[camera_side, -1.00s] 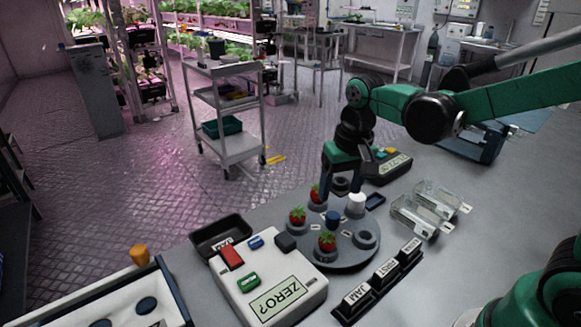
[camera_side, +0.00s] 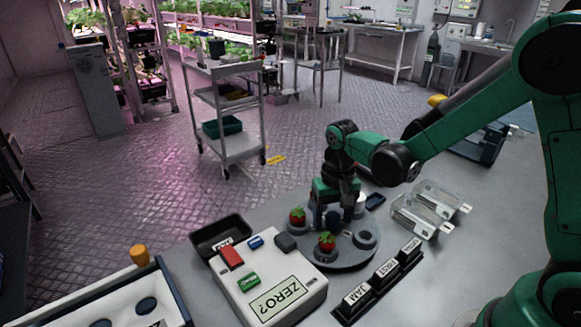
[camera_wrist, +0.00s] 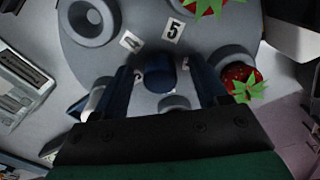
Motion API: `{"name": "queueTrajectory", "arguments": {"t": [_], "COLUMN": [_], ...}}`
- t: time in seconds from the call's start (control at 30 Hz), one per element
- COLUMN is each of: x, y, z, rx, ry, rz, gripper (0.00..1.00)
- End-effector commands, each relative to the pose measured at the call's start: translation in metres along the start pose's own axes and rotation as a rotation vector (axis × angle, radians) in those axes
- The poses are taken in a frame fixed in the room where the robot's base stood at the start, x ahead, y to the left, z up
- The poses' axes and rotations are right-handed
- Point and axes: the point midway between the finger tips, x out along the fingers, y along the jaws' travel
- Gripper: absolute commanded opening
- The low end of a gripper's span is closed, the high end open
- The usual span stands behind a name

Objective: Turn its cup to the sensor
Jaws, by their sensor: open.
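The grey turntable (camera_side: 352,256) carries several round cups and a blue centre knob (camera_wrist: 159,74). In the side view one strawberry (camera_side: 297,215) sits in a left cup and another strawberry (camera_side: 327,242) in a front cup. An empty cup (camera_side: 365,239) is at the right, and a white piece (camera_side: 360,203) stands behind it. My gripper (camera_side: 334,213) is low over the turntable's middle. In the wrist view its open fingers (camera_wrist: 162,82) stand either side of the knob, with gaps visible. Tags 4 and 5 lie beyond the knob.
A white box (camera_side: 259,284) showing "ZERO?" has red, blue and green buttons and a dark block (camera_side: 286,242) at its turntable-side corner. A black tray (camera_side: 221,233) lies behind it. A labelled rack (camera_side: 378,283) is in front; clear containers (camera_side: 430,208) stand right.

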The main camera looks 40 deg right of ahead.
Motion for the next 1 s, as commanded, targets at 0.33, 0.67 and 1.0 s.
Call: {"name": "queueTrajectory", "arguments": {"t": [0.33,0.67,1.0], "x": [-0.0004,-0.0005,-0.0006], "y": [0.0000,0.0001,0.0003], "z": [-0.0001,-0.0001,-0.0001], "rx": [0.000,0.000,0.000], "ry": [0.000,0.000,0.000], "rz": [0.000,0.000,0.001], "gripper": [0.00,0.00,0.00]}}
